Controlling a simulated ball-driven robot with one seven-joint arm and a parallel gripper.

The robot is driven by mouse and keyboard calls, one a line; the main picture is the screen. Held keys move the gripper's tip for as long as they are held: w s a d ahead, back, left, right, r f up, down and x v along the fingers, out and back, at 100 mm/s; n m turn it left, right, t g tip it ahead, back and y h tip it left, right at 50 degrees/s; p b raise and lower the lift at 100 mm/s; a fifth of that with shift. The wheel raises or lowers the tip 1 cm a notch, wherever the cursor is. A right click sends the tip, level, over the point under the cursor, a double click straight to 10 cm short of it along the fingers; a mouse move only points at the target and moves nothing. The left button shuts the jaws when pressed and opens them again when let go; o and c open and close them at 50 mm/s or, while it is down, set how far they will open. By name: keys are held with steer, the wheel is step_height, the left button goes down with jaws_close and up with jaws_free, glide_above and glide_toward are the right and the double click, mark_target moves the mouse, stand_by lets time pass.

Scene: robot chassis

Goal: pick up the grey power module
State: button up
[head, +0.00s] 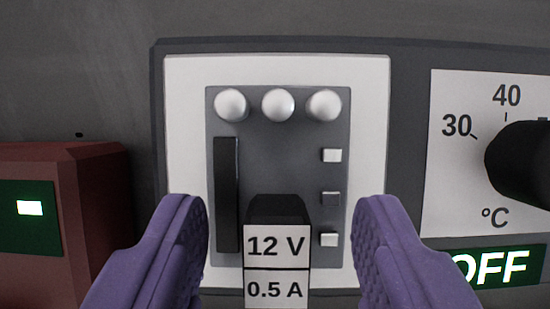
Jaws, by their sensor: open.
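A dark grey block with a white label reading "12 V" and "0.5 A" (277,210) is at the bottom centre; I take it to be the grey power module. Its lower part is cut off by the frame's edge. It stands in front of a grey plate (278,150) set in a white frame (180,130). My gripper (279,215) shows as two purple fingers, spread open, one on each side of the block. Visible gaps separate both fingers from it. Nothing is held.
The grey plate has three white round knobs (278,105), a black vertical slot or bar (226,195) and small square buttons (331,155). A black dial (520,160) with a °C scale and an "OFF" display (493,268) are right. A red box (70,170) with a lit display is left.

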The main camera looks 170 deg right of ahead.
mark_target(276, 222)
steer(key=shift+w+f, duration=0.2)
steer(key=shift+f, duration=0.15)
steer(key=shift+a, duration=0.1)
jaws_close()
steer(key=shift+r, duration=0.1)
steer(key=shift+r+p, duration=0.3)
steer(key=shift+r, duration=0.25)
steer(key=p+v, duration=0.1)
steer(key=v, duration=0.1)
steer(key=shift+s+r, duration=0.1)
steer(key=shift+r, duration=0.25)
steer(key=s+d+r+p, duration=0.1)
steer(key=s+d+p, duration=0.2)
steer(key=s+p, duration=0.6)
steer(key=s, duration=0.6)
steer(key=shift+r, duration=0.2)
